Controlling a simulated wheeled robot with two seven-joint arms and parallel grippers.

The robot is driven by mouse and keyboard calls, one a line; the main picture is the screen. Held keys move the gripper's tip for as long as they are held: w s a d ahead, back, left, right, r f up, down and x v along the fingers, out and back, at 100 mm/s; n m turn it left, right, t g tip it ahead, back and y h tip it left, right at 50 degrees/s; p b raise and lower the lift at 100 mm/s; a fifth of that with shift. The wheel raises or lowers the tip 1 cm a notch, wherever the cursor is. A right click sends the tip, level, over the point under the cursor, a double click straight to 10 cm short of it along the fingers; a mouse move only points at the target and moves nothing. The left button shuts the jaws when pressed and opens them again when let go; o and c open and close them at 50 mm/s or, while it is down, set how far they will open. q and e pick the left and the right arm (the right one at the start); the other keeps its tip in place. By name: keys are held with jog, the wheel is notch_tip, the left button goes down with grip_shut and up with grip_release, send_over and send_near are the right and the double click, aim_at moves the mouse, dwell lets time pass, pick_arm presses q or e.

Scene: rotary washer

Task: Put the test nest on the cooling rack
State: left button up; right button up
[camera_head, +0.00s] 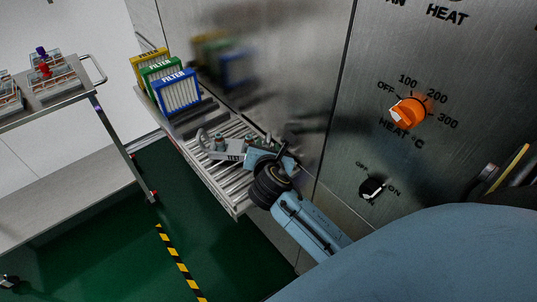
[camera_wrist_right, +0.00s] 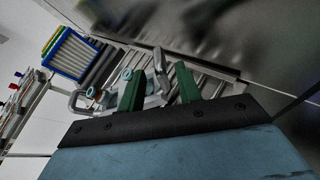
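The test nest (camera_head: 226,149) is a grey metal fixture with looped end handles and small pale round parts. It sits on the slatted cooling rack (camera_head: 222,180) beside the steel wall, and also shows in the right wrist view (camera_wrist_right: 118,93). My right gripper (camera_head: 267,150) is at the nest's near right end, above the rack. In the right wrist view its two green fingers (camera_wrist_right: 158,72) stand apart, with one grey handle of the nest between or just beyond them. Gaps show beside the handle; contact is not clear. The gripper hides part of the nest. My left gripper is not in view.
Yellow, green and blue filter frames (camera_head: 177,92) stand at the rack's far end. A cart (camera_head: 55,100) with more fixtures is at the left. The steel panel with an orange heat knob (camera_head: 410,111) borders the rack on the right.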

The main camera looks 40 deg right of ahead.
jog(key=v, duration=0.7)
jog(key=shift+s+a+p, duration=0.2)
jog(key=shift+s+p, duration=0.1)
jog(key=shift+p, duration=0.05)
jog(key=shift+r, duration=0.1)
